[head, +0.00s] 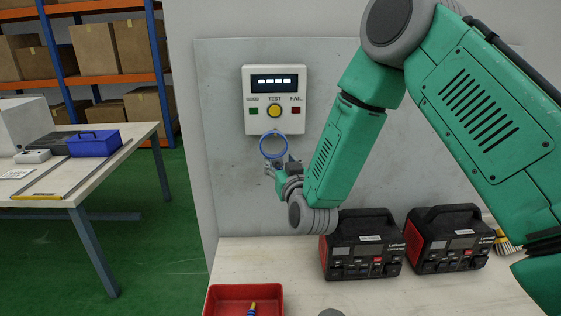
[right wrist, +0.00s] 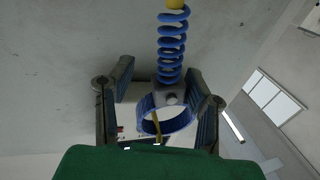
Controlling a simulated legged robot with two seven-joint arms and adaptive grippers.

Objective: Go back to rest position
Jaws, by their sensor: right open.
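My right gripper (head: 275,168) is in front of the grey panel, just below the white tester box (head: 275,99). The box has a lit display, a yellow TEST button, a green button and a red FAIL button. A blue ring (head: 273,145) shows just above the gripper. In the right wrist view my right gripper (right wrist: 158,85) has its fingers apart. The blue ring (right wrist: 172,130) and a blue coil (right wrist: 173,48) with a yellow end lie between the fingers in that view; I cannot tell whether they touch. My left gripper is not in view.
Two black-and-red power units (head: 361,246) (head: 446,240) stand on the bench (head: 290,263) below my arm. A red tray (head: 222,300) with a small yellow-and-blue item sits at the front. A table (head: 110,160) with a blue box (head: 94,143) stands left.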

